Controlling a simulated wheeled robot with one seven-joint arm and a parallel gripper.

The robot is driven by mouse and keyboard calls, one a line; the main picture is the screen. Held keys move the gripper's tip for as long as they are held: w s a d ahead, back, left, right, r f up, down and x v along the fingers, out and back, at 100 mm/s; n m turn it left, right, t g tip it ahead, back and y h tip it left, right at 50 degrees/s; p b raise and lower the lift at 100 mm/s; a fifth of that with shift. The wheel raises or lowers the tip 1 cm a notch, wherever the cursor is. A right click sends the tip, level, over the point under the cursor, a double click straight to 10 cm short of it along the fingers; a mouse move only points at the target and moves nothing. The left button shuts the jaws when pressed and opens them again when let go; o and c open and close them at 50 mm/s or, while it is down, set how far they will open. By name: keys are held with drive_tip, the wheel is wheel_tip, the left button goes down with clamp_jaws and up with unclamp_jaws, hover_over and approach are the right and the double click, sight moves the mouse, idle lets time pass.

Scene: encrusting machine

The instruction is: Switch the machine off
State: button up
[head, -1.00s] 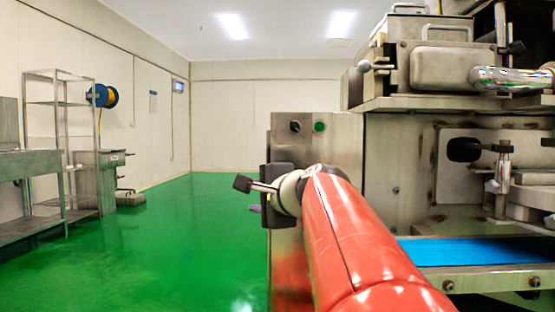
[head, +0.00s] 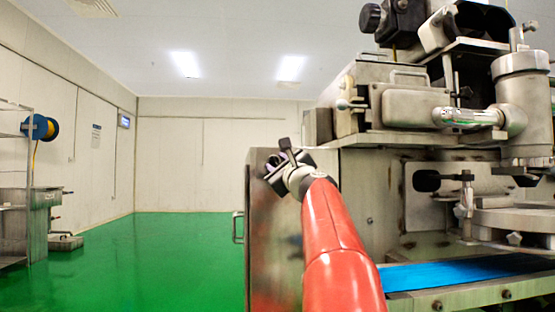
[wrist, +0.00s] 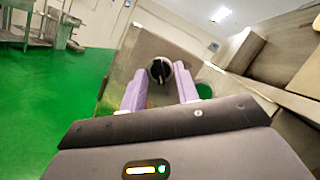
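The encrusting machine (head: 375,185) stands on the right in the head view, with a steel control box (head: 265,230) at its left end. In the wrist view, a black rotary switch (wrist: 160,71) with a pale rim shows on the box face (wrist: 150,45). A green button (wrist: 204,91) is to its right, partly hidden by a finger. My gripper (wrist: 160,66) is open, its two purple fingers on either side of the switch with gaps between. Contact with the switch is not visible. In the head view my gripper (head: 284,160) hides the switch and button.
A blue conveyor belt (head: 450,272) runs along the machine's lower right. A side handle (head: 237,227) sticks out left of the control box. The green floor (head: 160,260) is clear to the left, with a steel sink unit (head: 38,220) beyond.

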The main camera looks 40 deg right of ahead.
drive_tip(key=shift+w, duration=0.15)
clamp_jaws()
drive_tip(key=shift+r+n, duration=0.1)
drive_tip(key=shift+n, duration=0.3)
drive_tip(key=n+y+p, duration=0.2)
drive_tip(key=n, duration=0.1)
drive_tip(key=shift+d+r+n, duration=0.1)
drive_tip(key=shift+r+n, duration=0.1)
drive_tip(key=shift+n, duration=0.1)
drive_tip(key=n+p, duration=0.1)
drive_tip(key=n, duration=0.1)
drive_tip(key=n+g+y+p, duration=0.1)
drive_tip(key=shift+r+n+g, duration=0.15)
drive_tip(key=shift+n+g, duration=0.15)
drive_tip(key=shift+n, duration=0.1)
drive_tip(key=n+p, duration=0.1)
drive_tip(key=n, duration=0.1)
drive_tip(key=n+g+p, duration=0.1)
drive_tip(key=n+p, duration=0.1)
drive_tip(key=n+g+p, duration=0.1)
drive_tip(key=n, duration=0.1)
drive_tip(key=shift+r+p, duration=0.25)
drive_tip(key=shift+p, duration=0.1)
drive_tip(key=shift+n+g+p, duration=1)
drive_tip(key=shift+n+p, duration=0.3)
drive_tip(key=shift+n, duration=0.4)
drive_tip(key=shift+f, duration=0.1)
